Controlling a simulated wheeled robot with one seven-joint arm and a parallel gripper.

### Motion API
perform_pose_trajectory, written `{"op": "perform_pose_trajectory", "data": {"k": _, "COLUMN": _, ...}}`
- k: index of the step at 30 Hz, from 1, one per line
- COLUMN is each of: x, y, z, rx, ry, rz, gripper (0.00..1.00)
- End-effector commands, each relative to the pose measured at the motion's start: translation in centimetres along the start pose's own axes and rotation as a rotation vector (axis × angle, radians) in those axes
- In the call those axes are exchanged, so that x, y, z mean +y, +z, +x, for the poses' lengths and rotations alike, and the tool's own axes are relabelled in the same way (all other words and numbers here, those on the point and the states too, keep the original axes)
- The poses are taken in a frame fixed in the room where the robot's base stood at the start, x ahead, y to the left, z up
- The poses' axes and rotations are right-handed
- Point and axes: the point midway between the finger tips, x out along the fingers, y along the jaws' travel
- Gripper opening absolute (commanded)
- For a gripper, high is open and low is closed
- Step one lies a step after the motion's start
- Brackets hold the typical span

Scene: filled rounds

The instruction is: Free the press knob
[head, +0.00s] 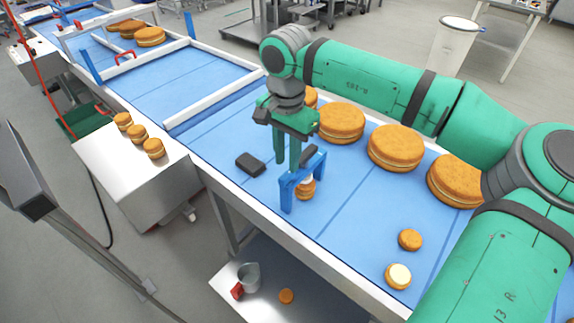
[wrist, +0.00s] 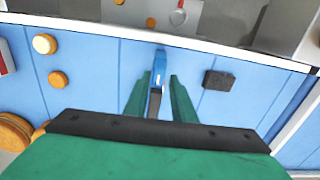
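The press is a small blue arch-shaped frame (head: 289,191) standing on the blue belt. A dark grey piece (head: 309,154) shows at its top; I cannot tell for sure that this is the knob. A small filled round (head: 305,189) is under the arch, partly hidden by it. My gripper (head: 288,168) points down just beside the press, fingers apart. In the wrist view the blue frame (wrist: 160,66) shows in the gap between the fingertips (wrist: 158,78); contact cannot be told. A black block (head: 250,164) lies on the belt left of the press, also in the wrist view (wrist: 227,80).
Large filled rounds (head: 396,147) stand along the belt's far side, near my arm. Two small rounds (head: 410,240) lie at the right. A white side table (head: 120,165) holds three rounds. A lower shelf (head: 262,308) holds a grey cup (head: 249,275).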

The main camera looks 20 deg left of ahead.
Motion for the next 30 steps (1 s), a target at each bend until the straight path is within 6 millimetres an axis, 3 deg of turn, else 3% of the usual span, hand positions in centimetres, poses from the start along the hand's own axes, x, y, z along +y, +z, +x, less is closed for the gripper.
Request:
{"op": "perform_pose_trajectory", "data": {"k": 6, "x": 0.1, "y": -0.1, "z": -4.2, "rx": 0.002, "ry": -0.001, "rz": 0.003, "gripper": 0.23}}
{"op": "perform_pose_trajectory", "data": {"k": 12, "x": 0.1, "y": -0.1, "z": -6.4, "rx": 0.000, "ry": -0.001, "rz": 0.003, "gripper": 0.23}}
{"op": "perform_pose_trajectory", "data": {"k": 30, "x": -0.2, "y": 0.1, "z": -6.9, "rx": -0.003, "ry": -0.002, "rz": -0.003, "gripper": 0.23}}
